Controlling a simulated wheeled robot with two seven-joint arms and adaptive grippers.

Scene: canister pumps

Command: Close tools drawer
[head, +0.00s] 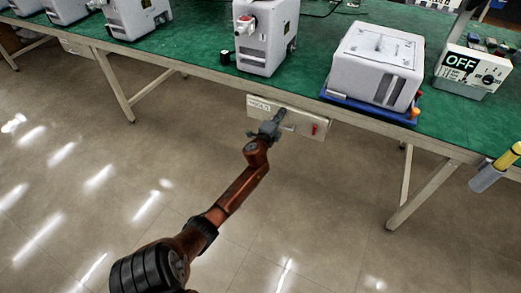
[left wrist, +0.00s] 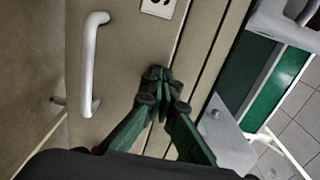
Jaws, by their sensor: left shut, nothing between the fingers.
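The tools drawer (head: 303,119) is a pale beige front under the near edge of the green-topped table, with a label at its upper left and a small red mark at its right. In the left wrist view its face (left wrist: 120,60) fills the left and middle, with a white bar handle (left wrist: 90,62). My left gripper (head: 281,113) is shut and empty, its tips at the drawer front; contact is unclear. In the left wrist view the fingertips (left wrist: 158,75) are right of the handle, not around it. How far the drawer stands out is unclear. My right gripper is not in view.
The green table (head: 200,50) carries a white pump unit (head: 265,38), a large white box (head: 375,62) on a blue tray and an OFF control box (head: 470,70). A yellow and grey object (head: 495,168) is by the right edge. The floor in front is clear.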

